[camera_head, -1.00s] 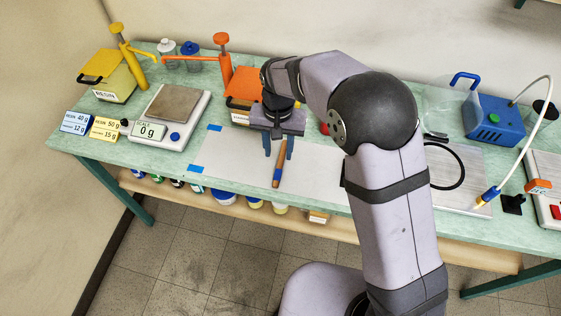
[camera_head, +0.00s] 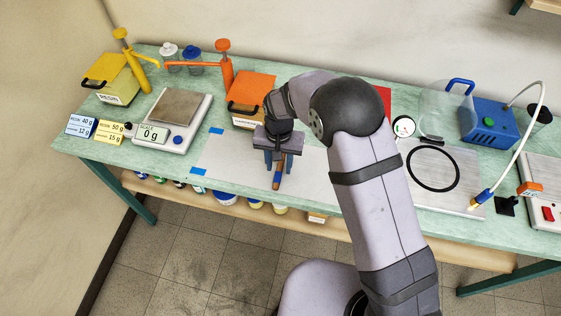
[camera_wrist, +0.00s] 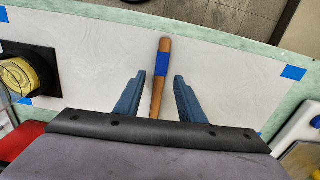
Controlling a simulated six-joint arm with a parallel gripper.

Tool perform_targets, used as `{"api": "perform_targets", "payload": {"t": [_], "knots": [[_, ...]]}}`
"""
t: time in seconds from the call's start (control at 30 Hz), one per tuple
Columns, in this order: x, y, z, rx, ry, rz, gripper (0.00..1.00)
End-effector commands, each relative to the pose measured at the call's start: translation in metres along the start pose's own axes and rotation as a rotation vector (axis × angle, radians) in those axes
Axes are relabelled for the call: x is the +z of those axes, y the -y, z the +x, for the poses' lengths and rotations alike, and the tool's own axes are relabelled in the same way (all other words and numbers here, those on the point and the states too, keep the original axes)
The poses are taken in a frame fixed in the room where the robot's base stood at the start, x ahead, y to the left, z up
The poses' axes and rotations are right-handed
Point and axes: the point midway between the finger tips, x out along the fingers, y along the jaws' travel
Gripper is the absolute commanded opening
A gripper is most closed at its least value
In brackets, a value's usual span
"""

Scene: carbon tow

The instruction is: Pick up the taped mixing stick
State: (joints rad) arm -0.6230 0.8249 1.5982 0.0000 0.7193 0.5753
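The mixing stick (camera_head: 278,178) is a thin brown wooden stick with a blue tape band. It lies on the white sheet (camera_head: 225,165) near the front of the bench. In the wrist view the stick (camera_wrist: 156,100) runs lengthwise between my fingers, its blue band beyond the fingertips. My gripper (camera_head: 278,170) is open, pointing down over the stick's rear part, which it partly hides in the head view. In the wrist view the fingers of my gripper (camera_wrist: 161,76) stand apart on both sides with a gap to the stick. I cannot tell the exact height left.
A scale (camera_head: 172,118) and an orange hardener container (camera_head: 251,90) with a pump stand behind and left. A metal plate with a black ring (camera_head: 433,169) and a blue pump (camera_head: 491,120) are at right. In the wrist view, a yellow roll (camera_wrist: 17,75) sits at left.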

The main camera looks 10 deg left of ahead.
Motion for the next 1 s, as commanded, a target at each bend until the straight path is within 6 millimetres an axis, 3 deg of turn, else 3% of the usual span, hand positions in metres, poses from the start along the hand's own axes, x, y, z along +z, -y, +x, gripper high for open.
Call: {"api": "perform_targets", "payload": {"t": [0.37,0.4,0.53,0.57,1.0], "knots": [[-0.0002,0.0002,0.0110,-0.001,-0.001,0.000,0.36],[-0.0002,0.0002,0.0110,-0.001,-0.001,0.000,0.34],[-0.0001,0.0002,0.0109,-0.001,-0.001,0.000,0.02],[-0.0001,0.0002,0.0108,-0.001,-0.001,0.000,0.00],[-0.0005,0.0004,0.0050,-0.001,-0.002,0.000,0.00]]}}
